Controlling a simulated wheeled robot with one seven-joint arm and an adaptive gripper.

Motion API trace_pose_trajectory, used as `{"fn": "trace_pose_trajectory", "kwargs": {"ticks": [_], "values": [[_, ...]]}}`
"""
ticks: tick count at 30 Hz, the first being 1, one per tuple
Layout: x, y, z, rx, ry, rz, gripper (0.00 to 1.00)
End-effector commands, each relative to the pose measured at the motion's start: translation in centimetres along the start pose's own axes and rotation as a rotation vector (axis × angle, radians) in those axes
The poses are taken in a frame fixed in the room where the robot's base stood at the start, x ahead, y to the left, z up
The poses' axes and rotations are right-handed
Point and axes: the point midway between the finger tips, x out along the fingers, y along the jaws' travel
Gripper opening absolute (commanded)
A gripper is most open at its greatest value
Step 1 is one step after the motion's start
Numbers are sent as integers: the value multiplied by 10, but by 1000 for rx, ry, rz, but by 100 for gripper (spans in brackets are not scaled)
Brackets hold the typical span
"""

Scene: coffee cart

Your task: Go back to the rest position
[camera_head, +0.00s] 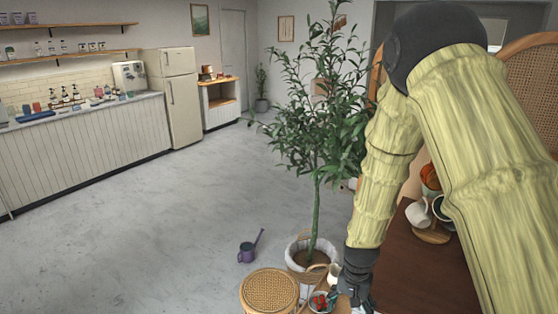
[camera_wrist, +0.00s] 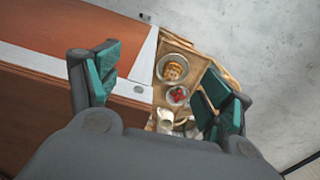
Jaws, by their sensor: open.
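My gripper (camera_wrist: 160,90) is open in the wrist view, with nothing between its two green-padded fingers. It hangs over the edge of a brown wooden counter (camera_wrist: 50,80) and a small wooden cart (camera_wrist: 203,62) beside it. In the head view my arm reaches down at the right, and the gripper (camera_head: 350,298) is low at the bottom edge, partly cut off. Whether it touches anything there I cannot tell.
Near my gripper are a bowl of strawberries (camera_head: 320,301), a white pitcher (camera_wrist: 165,117) and a plate of pastry (camera_wrist: 174,69). The left floor is clear.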

Motion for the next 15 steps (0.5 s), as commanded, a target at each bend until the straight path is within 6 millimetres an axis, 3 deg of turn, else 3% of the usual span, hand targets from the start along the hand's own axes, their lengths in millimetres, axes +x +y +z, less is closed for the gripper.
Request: {"fn": "trace_pose_trajectory", "kwargs": {"ticks": [1, 8, 15], "values": [[20, 4, 4, -7, -3, 2, 80], [104, 27, 30, -68, -2, 10, 80], [203, 59, 69, -150, 0, 15, 80]]}}
